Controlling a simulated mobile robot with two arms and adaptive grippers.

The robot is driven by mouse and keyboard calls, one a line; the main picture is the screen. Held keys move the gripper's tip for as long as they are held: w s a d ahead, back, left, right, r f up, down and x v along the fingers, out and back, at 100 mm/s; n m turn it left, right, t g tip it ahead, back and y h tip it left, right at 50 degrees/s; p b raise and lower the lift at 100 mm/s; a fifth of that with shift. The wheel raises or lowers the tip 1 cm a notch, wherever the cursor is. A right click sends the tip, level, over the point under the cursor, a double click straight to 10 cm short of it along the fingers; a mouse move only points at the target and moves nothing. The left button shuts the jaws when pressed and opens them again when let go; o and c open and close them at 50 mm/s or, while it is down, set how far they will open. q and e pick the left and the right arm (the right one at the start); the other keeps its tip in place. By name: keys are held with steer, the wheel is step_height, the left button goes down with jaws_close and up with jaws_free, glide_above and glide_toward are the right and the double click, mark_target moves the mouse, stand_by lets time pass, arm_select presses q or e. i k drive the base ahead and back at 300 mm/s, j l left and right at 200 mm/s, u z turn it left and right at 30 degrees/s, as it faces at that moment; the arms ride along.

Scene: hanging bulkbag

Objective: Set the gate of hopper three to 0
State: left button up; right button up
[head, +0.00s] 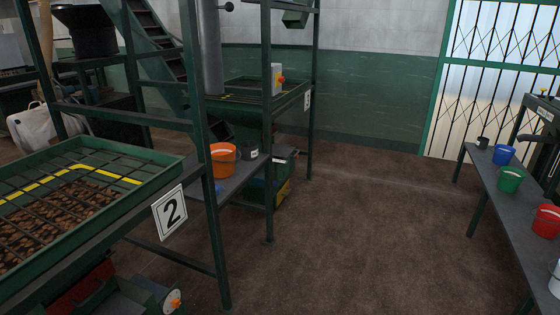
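A green hopper with a grated top (250,90) stands at the back centre in a dark green frame. A small sign (307,100) on its right side is too oblique to read surely. The gate of this hopper and its setting cannot be made out. The nearer hopper (130,157) at left carries a sign with the number 2 (169,212) and holds brown material under a grid with a yellow line. A white dial with an orange knob (173,301) shows below it. Neither of my grippers is in view.
An orange bucket (223,160) stands on a grey shelf (236,184) between the hoppers. At right, a long bench (490,175) holds blue (503,154), green (510,179) and red (546,221) buckets. The brown floor (370,220) between is clear.

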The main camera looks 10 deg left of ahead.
mark_target(279, 150)
steer(key=i+l+u, duration=0.1)
steer(key=i, duration=0.45)
steer(key=i+l+u, duration=0.1)
steer(key=i+l, duration=0.25)
steer(key=i, duration=0.15)
steer(key=i+l+u, duration=0.1)
steer(key=i+l, duration=0.15)
steer(key=i, duration=0.3)
steer(key=i+l, duration=0.3)
steer(key=i, duration=0.2)
steer(key=i+l+u, duration=0.15)
steer(key=i+l, duration=0.2)
steer(key=i, duration=0.15)
